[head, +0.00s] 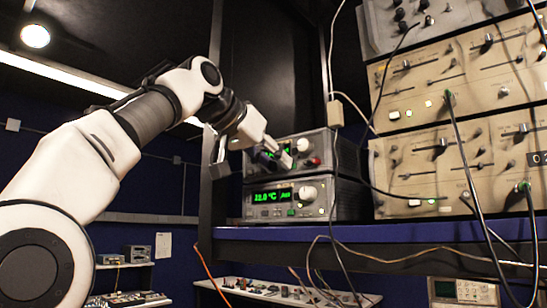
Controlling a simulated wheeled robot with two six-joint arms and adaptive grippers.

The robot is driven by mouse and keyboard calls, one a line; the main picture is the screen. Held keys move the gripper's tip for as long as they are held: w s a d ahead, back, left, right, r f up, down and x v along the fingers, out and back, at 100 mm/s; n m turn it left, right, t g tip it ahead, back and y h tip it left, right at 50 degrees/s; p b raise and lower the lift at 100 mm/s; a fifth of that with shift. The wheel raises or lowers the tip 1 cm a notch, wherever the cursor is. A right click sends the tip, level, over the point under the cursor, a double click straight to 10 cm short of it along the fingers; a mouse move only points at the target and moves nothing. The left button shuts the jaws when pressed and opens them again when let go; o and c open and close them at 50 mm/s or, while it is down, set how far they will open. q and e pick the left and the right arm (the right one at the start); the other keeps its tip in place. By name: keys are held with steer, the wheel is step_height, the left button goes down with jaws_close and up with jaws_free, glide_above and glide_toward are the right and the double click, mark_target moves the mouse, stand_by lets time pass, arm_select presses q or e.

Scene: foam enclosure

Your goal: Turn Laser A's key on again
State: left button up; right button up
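Two grey instruments are stacked on the blue shelf. The upper unit (322,148) has a pale knob, a red button and a green display mostly hidden by my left gripper. No key can be made out, and no Laser A label is legible. My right gripper is not in view.
Beige rack modules (405,155) with sliders and hanging cables stand to the right. A dark upright post (212,130) stands left of the instruments. Cables hang past the shelf's blue front edge (290,236). A lower bench (290,292) holds small parts.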

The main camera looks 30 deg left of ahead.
arm_select(q)
steer(key=shift+s+a, duration=0.25)
steer(key=shift+s+a+r, duration=0.1)
steer(key=shift+s+a, duration=0.2)
steer(key=shift+c, duration=1.4)
steer(key=shift+s+a, duration=0.1)
steer(key=shift+a, duration=0.05)
jaws_close()
steer(key=shift+d, duration=0.25)
steer(key=shift+a, duration=0.1)
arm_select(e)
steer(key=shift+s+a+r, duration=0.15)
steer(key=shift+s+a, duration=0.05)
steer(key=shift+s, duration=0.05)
